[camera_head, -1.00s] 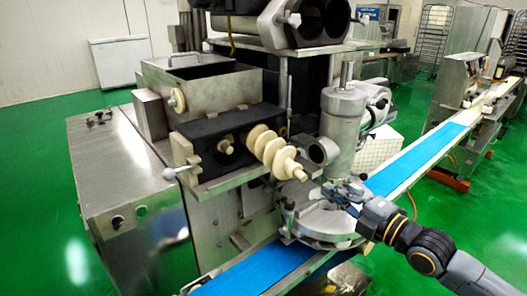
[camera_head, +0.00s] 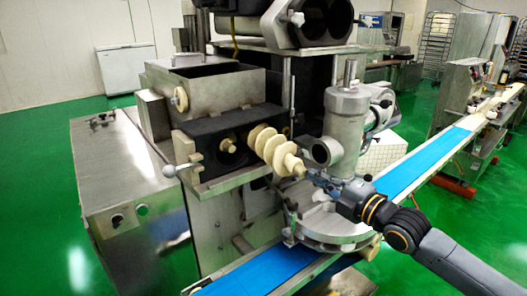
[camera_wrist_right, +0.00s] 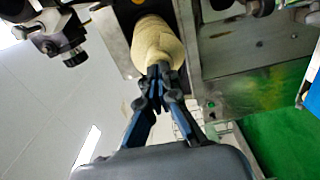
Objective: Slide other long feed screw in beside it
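A cream feed screw (camera_head: 270,148) with wide spiral flights sticks out of the right side of the black block (camera_head: 243,119) on the machine. Its plain end points down to the right. A dark bore (camera_head: 229,151) shows beside it on the left; I cannot make out what is deep inside. My right gripper (camera_head: 314,178) is at the screw's outer end. My left gripper is out of view.
A steel cylinder housing (camera_head: 348,128) with a side opening stands just right of the screw, close to my right arm. The blue conveyor belt (camera_head: 421,163) runs below. A ball-ended lever (camera_head: 169,171) sticks out left of the block.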

